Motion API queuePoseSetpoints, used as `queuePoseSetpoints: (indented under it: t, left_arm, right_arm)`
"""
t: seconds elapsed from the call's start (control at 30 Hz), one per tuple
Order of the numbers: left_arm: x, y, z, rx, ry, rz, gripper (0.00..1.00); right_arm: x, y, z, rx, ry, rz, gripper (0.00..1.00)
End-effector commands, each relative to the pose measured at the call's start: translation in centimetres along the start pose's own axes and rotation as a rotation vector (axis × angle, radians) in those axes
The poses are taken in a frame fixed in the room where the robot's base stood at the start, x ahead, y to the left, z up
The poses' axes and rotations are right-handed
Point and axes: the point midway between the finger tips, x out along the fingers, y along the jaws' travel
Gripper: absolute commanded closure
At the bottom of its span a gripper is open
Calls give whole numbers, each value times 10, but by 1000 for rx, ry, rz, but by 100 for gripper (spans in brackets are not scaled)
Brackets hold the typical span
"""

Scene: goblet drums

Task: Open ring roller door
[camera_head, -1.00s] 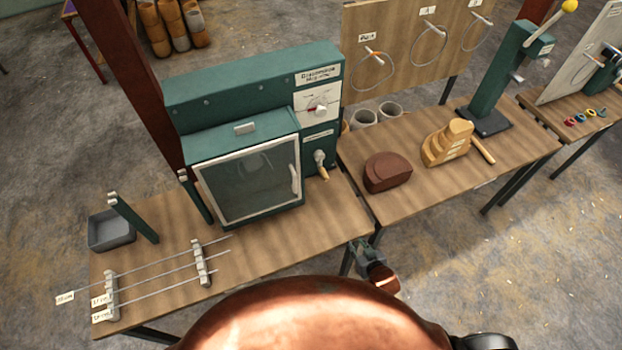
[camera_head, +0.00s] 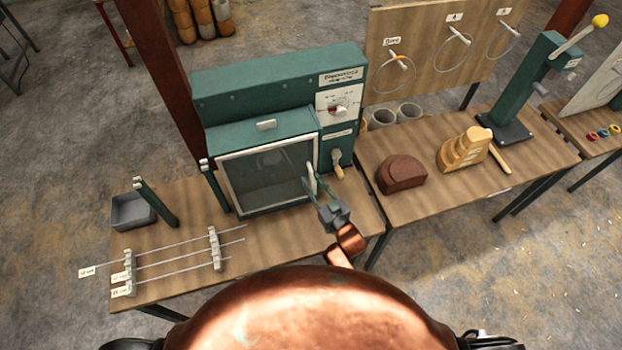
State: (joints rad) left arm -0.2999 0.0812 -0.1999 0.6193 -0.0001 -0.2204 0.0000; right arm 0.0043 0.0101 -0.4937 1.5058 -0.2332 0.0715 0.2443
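The green ring roller machine (camera_head: 225,100) stands on the wooden bench. Its door (camera_head: 262,180), a glass panel in a white frame, looks shut. The white door handle (camera_head: 310,176) is upright at the door's right edge. My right gripper (camera_head: 313,185) is in front of the handle with its two fingers apart, pointing at it. The fingertips are at or close to the handle; I cannot tell if they touch it. My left gripper is out of view.
A crank with a wooden grip (camera_head: 338,166) is right of the door, below a dial panel (camera_head: 338,106). Metal rods on a rack (camera_head: 215,248) and a grey bin (camera_head: 132,211) are at the left. A brown block (camera_head: 401,174) lies on the right bench.

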Motion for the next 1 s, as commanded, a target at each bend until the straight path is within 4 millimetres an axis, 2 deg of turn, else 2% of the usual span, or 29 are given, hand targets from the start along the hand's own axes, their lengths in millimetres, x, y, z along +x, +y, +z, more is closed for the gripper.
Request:
queuePoseSetpoints:
  t: [0.13,0.4,0.77,1.0]
  left_arm:
    - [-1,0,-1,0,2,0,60]
    - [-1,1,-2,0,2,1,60]
    - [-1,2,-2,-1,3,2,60]
    - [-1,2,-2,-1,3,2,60]
  right_arm:
    - [8,0,0,0,-1,1,74]
    - [9,0,1,0,-1,1,75]
    - [9,0,1,0,-2,1,99]
    - [9,0,1,0,-2,1,100]
